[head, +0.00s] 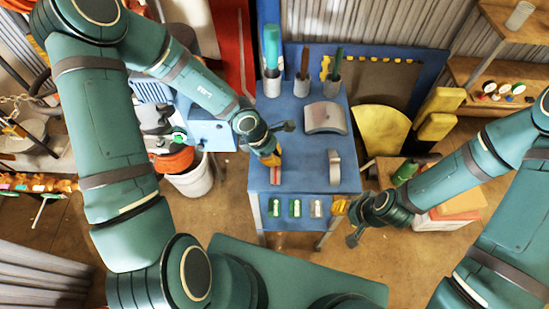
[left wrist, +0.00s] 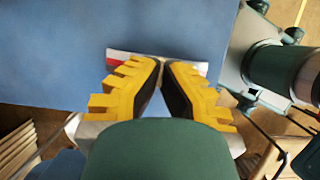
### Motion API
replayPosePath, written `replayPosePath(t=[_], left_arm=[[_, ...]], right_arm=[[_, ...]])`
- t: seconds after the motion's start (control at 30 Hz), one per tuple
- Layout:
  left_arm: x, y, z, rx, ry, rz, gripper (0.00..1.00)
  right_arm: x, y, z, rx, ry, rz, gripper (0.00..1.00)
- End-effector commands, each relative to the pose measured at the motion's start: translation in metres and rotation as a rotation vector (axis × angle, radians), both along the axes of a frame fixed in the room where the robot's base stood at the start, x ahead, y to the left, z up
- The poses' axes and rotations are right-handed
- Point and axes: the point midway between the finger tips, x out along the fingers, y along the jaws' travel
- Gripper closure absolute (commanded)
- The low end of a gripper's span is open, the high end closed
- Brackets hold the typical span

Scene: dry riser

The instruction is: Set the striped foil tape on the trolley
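A red-and-white piece (head: 276,179), which looks like the striped foil tape, is at the left front of the blue trolley (head: 305,168). In the left wrist view it shows as a thin red-and-white strip (left wrist: 117,55) extending past both yellow fingers. My left gripper (head: 272,160) points down over the trolley top. Its fingertips (left wrist: 163,62) are close together at the strip and cover its middle; I cannot tell whether they grip it. My right gripper (head: 341,206) is beside the trolley's front right corner, small and partly hidden, with nothing visible in it.
The trolley also bears a grey curved piece (head: 325,117), a grey bracket (head: 335,167) and cups with upright tools (head: 334,75) at the back. A white bucket (head: 190,181) stands left. The trolley's middle is clear.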

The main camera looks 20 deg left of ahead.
Motion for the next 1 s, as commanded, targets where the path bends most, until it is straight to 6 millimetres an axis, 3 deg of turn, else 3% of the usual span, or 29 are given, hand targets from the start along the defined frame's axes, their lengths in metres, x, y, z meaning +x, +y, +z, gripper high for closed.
replayPosePath(t=[0.3,0.33,0.4,0.43,0.77,1.0], left_arm=[[0.0,0.0,-0.002,0.0,0.0,-0.001,1.0],[0.0,0.0,-0.003,0.0,0.0,-0.001,0.94],[0.0,0.0,-0.002,0.0,0.0,-0.001,0.69],[0.0,0.0,-0.002,0.0,0.0,-0.001,0.66],[0.0,0.0,0.0,0.0,-0.001,-0.001,0.66],[-0.003,0.01,0.028,-0.001,0.0,0.003,0.66]], right_arm=[[0.0,0.0,0.0,0.0,0.0,0.0,0.53],[0.0,0.0,-0.001,0.0,0.0,0.0,0.53],[0.0,0.0,0.0,0.0,0.0,0.0,0.53],[0.0,0.0,0.0,0.0,0.0,0.0,0.53],[0.0,0.0,0.0,0.0,0.0,0.0,0.53],[0.006,-0.001,0.021,-0.003,-0.012,-0.01,0.53]])
